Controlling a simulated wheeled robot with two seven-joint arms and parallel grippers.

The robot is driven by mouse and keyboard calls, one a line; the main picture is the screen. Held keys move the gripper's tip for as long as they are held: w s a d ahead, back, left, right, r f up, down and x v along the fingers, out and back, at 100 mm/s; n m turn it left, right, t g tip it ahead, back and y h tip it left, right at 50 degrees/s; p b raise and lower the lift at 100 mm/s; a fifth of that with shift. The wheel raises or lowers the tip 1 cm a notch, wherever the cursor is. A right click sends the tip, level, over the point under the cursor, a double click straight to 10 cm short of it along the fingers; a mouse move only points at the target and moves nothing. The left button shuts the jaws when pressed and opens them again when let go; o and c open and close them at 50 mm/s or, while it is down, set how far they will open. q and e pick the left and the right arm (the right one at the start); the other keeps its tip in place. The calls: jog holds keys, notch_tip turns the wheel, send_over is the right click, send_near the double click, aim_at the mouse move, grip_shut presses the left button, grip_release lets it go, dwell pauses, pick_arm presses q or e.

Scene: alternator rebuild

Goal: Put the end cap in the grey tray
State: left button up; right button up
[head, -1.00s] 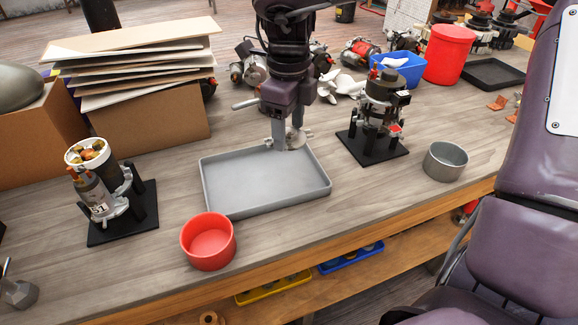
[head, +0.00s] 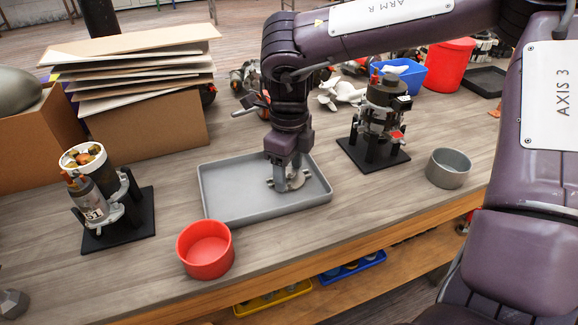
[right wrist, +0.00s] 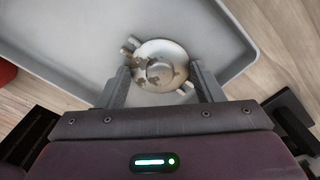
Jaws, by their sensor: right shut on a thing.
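The end cap (right wrist: 160,68) is a round silver metal piece with small lugs on its edge. My right gripper (right wrist: 160,90) is shut on it, with one finger on each side. In the head view the end cap (head: 296,180) shows between the fingertips of my right gripper (head: 287,183), low over the right half of the grey tray (head: 228,208). I cannot tell whether the cap touches the tray floor. The rest of the tray is empty. The left gripper is not in view.
A red bowl (head: 206,250) stands in front of the tray. A motor assembly on a black base (head: 378,155) and a grey round dish (head: 448,168) stand to the right. Another assembly on a black plate (head: 120,240) stands left. Cardboard sheets on a box (head: 160,132) are behind.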

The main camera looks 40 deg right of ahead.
aim_at(289, 172)
jog(key=o, duration=1)
jog(key=shift+f, duration=0.1)
jog(key=shift+o, duration=0.2)
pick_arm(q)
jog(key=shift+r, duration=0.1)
pick_arm(e)
jog(key=shift+r, duration=0.3)
pick_arm(q)
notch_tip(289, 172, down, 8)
jog(key=p, duration=0.2)
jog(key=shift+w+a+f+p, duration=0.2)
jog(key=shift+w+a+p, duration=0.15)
pick_arm(e)
notch_tip(289, 172, up, 12)
jog(key=shift+f, duration=0.15)
